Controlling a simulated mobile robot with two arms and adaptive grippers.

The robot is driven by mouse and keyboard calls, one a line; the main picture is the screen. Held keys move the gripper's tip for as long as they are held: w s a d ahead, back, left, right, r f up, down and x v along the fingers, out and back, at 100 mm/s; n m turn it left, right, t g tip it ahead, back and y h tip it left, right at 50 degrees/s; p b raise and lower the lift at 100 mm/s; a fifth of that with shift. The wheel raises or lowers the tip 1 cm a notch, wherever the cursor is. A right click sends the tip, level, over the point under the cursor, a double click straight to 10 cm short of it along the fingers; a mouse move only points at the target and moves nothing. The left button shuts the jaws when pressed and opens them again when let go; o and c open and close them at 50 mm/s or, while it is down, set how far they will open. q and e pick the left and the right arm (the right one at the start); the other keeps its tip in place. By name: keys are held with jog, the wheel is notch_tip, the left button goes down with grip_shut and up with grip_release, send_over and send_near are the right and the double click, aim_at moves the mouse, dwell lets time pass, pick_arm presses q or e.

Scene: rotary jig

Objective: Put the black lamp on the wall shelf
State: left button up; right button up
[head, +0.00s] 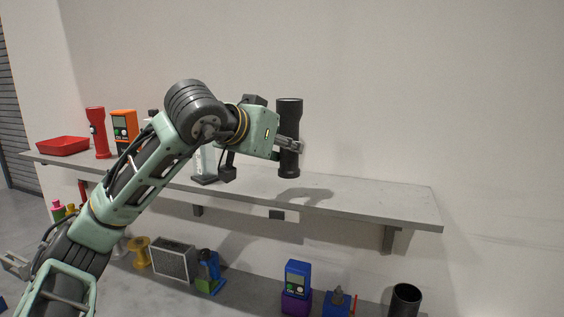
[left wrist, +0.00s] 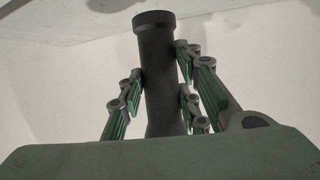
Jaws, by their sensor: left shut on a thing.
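The black lamp (head: 289,110) is upright in the head view, just above or at the surface of the wall shelf (head: 370,199); I cannot tell if its base touches. My left gripper (head: 290,145) reaches in from the left and is shut on the lamp's body. In the left wrist view the fingers (left wrist: 155,100) sit on both sides of the lamp (left wrist: 158,65). A shadow lies on the shelf to the right of the lamp. My right gripper is not in view.
On the shelf's left stand a red tray (head: 63,146), a red lamp (head: 97,130) and an orange device (head: 124,125). The shelf's right part is clear. On the counter below are a speaker-like box (head: 174,262), a blue device (head: 298,275) and a black cup (head: 405,298).

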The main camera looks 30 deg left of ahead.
aim_at(284, 164)
pick_arm(q)
notch_tip(284, 164, down, 3)
jog(key=shift+a, duration=0.1)
jog(key=shift+f, duration=0.65)
jog(key=o, duration=1.2)
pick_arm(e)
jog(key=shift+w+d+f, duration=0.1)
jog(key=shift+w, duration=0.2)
